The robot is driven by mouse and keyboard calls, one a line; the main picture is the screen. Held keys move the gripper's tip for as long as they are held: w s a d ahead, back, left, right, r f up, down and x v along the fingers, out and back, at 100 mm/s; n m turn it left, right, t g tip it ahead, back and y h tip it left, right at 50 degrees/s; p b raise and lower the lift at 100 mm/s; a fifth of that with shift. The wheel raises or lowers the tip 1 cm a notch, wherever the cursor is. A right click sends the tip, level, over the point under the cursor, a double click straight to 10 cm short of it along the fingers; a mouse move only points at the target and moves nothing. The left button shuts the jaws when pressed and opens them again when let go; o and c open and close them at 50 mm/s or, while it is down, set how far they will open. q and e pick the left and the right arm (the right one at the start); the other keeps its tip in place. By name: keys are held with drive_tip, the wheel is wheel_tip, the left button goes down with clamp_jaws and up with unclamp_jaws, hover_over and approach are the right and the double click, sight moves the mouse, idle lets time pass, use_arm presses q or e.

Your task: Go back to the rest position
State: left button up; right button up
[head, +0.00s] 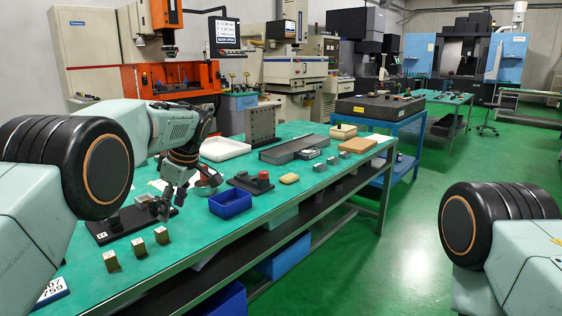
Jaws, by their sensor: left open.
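My left arm comes in from the left and reaches over the green workbench (262,215). My left gripper (168,208) points down, open, above the black plate (112,226) on the bench. I see nothing held between its fingers. My right arm shows only as a dark-ringed joint and a pale link at the lower right; its gripper is out of the frame.
Near the left gripper are several brass-coloured blocks (138,247), a blue bin (230,203), a black fixture with a red part (250,182) and a white tray (222,149). A grey angle plate (262,124) stands behind. The green floor (400,250) right of the bench is clear.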

use_arm(q)
wheel_tip(320, 180, down, 11)
drive_tip(key=w+d+m+t+h, duration=0.2)
drive_tip(key=d+m, duration=0.1)
drive_tip(key=m, duration=0.4)
drive_tip(key=s+f+m+h, duration=0.2)
drive_tip(key=s+f+m, duration=0.4)
drive_tip(key=s+f, duration=0.85)
drive_tip(key=s+f+m+g, duration=0.1)
drive_tip(key=s+f, duration=0.2)
drive_tip(key=s, duration=1.5)
drive_tip(key=s+f+m+g, duration=0.1)
drive_tip(key=s+f, duration=0.3)
drive_tip(key=s, duration=1.5)
drive_tip(key=shift+s+a+g, duration=0.15)
drive_tip(key=shift+a+g, duration=0.2)
drive_tip(key=shift+g, duration=0.45)
